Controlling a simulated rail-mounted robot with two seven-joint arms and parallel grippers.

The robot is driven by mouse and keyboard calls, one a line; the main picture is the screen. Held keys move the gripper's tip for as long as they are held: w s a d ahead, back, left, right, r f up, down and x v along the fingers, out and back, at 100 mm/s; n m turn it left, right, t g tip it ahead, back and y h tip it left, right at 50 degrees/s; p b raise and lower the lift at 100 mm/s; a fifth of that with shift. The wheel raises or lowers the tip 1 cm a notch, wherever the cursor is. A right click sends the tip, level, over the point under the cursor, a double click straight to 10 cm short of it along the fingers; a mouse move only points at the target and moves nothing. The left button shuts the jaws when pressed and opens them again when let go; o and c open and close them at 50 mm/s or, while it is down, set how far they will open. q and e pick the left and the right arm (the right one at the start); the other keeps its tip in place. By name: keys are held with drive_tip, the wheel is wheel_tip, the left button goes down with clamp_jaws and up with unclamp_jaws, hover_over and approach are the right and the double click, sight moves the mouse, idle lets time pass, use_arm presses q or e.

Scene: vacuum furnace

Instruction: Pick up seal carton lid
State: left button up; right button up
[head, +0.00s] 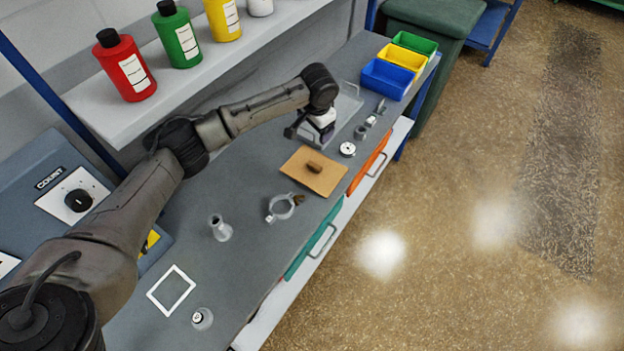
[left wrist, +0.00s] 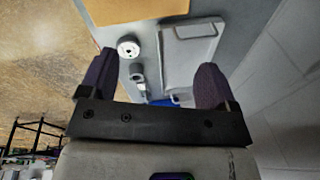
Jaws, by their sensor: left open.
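My left gripper (head: 308,132) is over the far part of the grey bench, its arm reaching in from the left. In the left wrist view its two dark fingers (left wrist: 152,88) are wide apart with nothing between them. A flat grey tray-like piece with a raised rim (head: 346,108) lies under and behind the gripper; it also shows in the left wrist view (left wrist: 188,50). I cannot tell for sure which is the seal carton lid. My right gripper is not in view.
A white disc (head: 347,149) and small metal fittings (head: 371,121) lie right of the gripper. Blue (head: 386,79), yellow (head: 402,57) and green bins stand at the far end. A ring clamp (head: 280,208) lies nearer. A bottle shelf (head: 200,72) overhangs the bench's left side.

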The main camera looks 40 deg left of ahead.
use_arm(q)
drive_tip(key=s+d+f+n+g+h, duration=0.1)
drive_tip(key=s+n+h, duration=0.1)
drive_tip(key=b, duration=0.1)
hover_over(315, 165)
drive_tip(key=shift+n, duration=0.4)
wheel_tip(315, 165, down, 8)
drive_tip(key=shift+a+r, duration=0.1)
drive_tip(key=shift+a, duration=0.05)
drive_tip(key=shift+f, duration=0.6)
drive_tip(key=shift+s+f+b, duration=0.1)
drive_tip(key=shift+f+b, duration=0.35)
drive_tip(key=shift+f, duration=1.95)
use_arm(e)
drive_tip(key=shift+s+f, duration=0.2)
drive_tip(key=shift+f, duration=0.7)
use_arm(q)
drive_tip(key=shift+c, duration=0.3)
drive_tip(key=c, duration=0.9)
drive_tip(key=shift+c, duration=0.3)
drive_tip(key=shift+r, duration=0.15)
